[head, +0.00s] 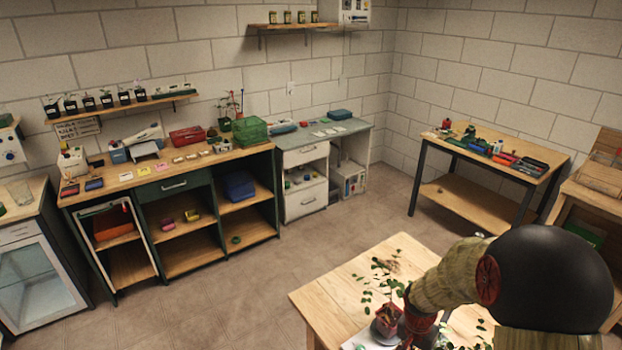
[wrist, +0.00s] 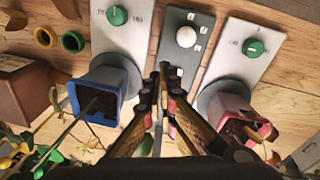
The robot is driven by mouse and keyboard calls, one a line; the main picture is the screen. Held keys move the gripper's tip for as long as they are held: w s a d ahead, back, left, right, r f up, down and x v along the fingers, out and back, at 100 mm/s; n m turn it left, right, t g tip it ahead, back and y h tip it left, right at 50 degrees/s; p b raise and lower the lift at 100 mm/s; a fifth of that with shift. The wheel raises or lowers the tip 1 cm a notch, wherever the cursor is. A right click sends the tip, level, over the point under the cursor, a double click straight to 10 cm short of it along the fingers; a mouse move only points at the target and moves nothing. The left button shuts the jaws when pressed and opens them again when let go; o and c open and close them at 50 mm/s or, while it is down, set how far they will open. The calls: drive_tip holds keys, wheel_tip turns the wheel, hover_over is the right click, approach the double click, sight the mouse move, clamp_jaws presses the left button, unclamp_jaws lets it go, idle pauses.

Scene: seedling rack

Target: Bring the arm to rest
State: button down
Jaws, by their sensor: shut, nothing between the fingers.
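My gripper (wrist: 162,85) is shut and empty in the wrist view. Its fingers meet above a grey panel with a white knob (wrist: 186,37), between a blue pot (wrist: 103,95) on the left and a pink-red pot (wrist: 240,125) on the right. I cannot tell how far the fingertips are from the panel. In the head view my arm reaches over the near wooden table (head: 335,278), and the gripper's fingers are hidden there. A potted seedling (head: 385,318) stands on that table beside the arm.
Two pale panels with green knobs (wrist: 117,16) (wrist: 253,48) flank the grey one. A brown box (wrist: 22,98) lies at left. Across the room are a long workbench (head: 125,180) and a side table (head: 535,180). The floor (head: 330,225) between is clear.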

drive_tip(key=s+a+r+n+t+b, duration=0.1)
drive_tip(key=s+a+r+n+t, duration=0.1)
drive_tip(key=s+r, duration=0.3)
drive_tip(key=s+a+r+n+t+y+b, duration=0.1)
drive_tip(key=s+r, duration=0.5)
drive_tip(key=r, duration=0.8)
drive_tip(key=s+a+r+n+t+b, duration=0.1)
drive_tip(key=s+a+r+n+t, duration=0.1)
drive_tip(key=s+a+r+n, duration=0.3)
wheel_tip(320, 180, up, 5)
drive_tip(key=shift+s+a+f+n+t, duration=0.2)
drive_tip(key=shift+s+a+n+t, duration=0.15)
drive_tip(key=shift+s+a, duration=0.35)
